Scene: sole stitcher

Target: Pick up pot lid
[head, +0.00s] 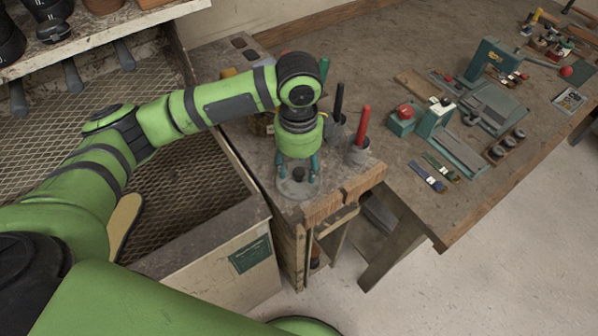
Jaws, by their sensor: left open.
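The pot lid (296,190) looks like a round grey disc with a dark knob. It lies near the front corner of the wooden bench, below my left gripper. My left gripper (298,175) points down over it and is open, with one teal finger on each side of the knob. I cannot tell whether the fingers touch the lid. My right gripper is not in view.
A cup with a red-handled tool (362,128) and a dark-handled tool (338,103) stand close right of my gripper. A mesh-lined bin (190,215) is at left. A workbench (400,205) with a teal machine (492,62) and small tools extends right.

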